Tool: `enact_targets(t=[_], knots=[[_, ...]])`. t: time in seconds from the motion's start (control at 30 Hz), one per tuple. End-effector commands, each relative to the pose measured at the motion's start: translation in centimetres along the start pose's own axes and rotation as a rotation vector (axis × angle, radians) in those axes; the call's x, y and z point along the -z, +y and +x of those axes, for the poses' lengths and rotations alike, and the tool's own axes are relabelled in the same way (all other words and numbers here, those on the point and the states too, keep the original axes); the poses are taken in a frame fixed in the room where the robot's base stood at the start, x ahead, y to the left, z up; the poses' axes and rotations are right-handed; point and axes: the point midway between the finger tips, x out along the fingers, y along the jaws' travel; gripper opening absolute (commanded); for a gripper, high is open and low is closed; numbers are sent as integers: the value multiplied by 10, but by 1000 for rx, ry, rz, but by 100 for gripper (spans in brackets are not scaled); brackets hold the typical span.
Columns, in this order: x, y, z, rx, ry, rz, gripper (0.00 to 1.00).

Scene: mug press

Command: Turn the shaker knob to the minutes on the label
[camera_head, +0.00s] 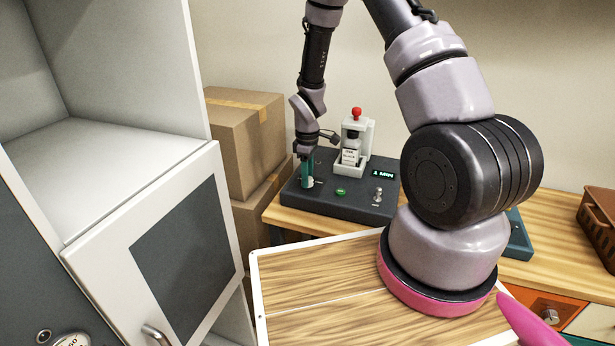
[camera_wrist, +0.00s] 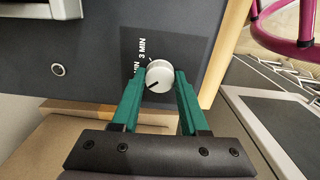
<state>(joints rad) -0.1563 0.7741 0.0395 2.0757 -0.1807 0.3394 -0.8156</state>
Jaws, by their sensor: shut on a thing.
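The shaker knob (camera_wrist: 160,74) is a pale round dial with a dark pointer mark on its lower left in the wrist view. Beside it, "3 MIN" is printed on the dark panel, and another "MIN" marking is partly covered by a finger. My gripper (camera_wrist: 158,84) has green fingers on both sides of the knob and is shut on it. In the head view, my gripper (camera_head: 308,170) is at the left end of the dark shaker base (camera_head: 330,206). A display (camera_head: 383,174) there reads "1 MIN". A bottle (camera_head: 350,152) with a small, unreadable label stands in the white holder (camera_head: 366,140).
The base also carries a green button (camera_head: 341,192) and a metal switch (camera_head: 378,194). A red ball-topped part (camera_head: 356,113) rises above the holder. Cardboard boxes (camera_head: 243,135) and an open white cabinet door (camera_head: 185,255) are at left.

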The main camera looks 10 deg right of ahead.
Motion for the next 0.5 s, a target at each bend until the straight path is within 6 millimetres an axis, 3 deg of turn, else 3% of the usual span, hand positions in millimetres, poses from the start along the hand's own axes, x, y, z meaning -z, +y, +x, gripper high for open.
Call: enact_targets(t=[0.5], knots=[[0, 0, 0, -1, 0, 478, 0]])
